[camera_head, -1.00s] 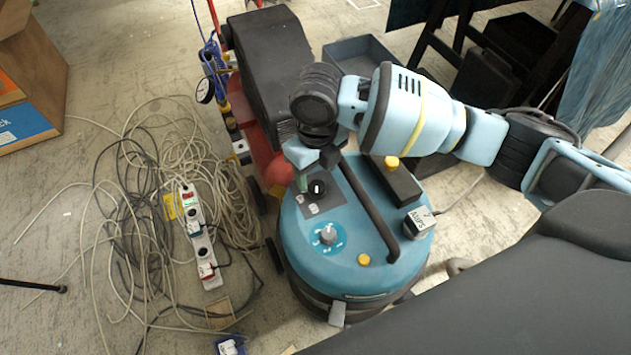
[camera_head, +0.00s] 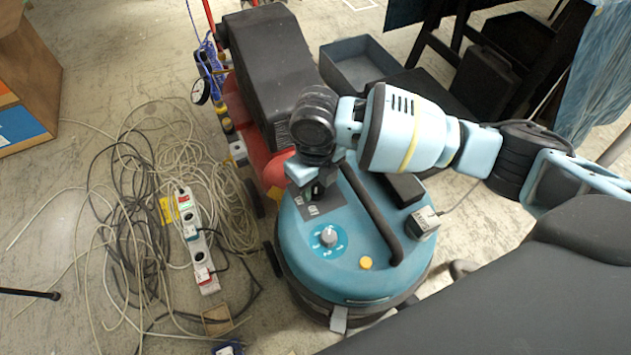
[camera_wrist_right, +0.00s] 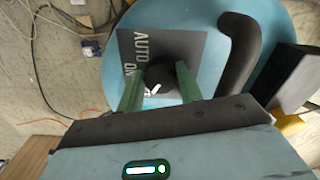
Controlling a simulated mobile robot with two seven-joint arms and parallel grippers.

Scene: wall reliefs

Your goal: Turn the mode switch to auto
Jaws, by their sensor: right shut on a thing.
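The mode switch (camera_wrist_right: 161,79) is a round black knob with a white pointer mark, on a dark plate (camera_wrist_right: 190,45) on top of the blue vacuum-like machine (camera_head: 375,275). The plate carries the words AUTO and ON in the wrist view. The white mark sits on the knob's side nearest my gripper. My right gripper (camera_wrist_right: 159,82) has its two green fingers on either side of the knob and is shut on it. In the head view my right gripper (camera_head: 318,187) is over the plate and largely hides the switch. My left gripper is not in view.
A black curved handle (camera_head: 370,210) rises beside the switch. A grey dial (camera_head: 328,236) and yellow button (camera_head: 366,263) are on the same lid. A red and black machine (camera_head: 265,80) stands behind. Tangled cables and a power strip (camera_head: 197,240) lie at left.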

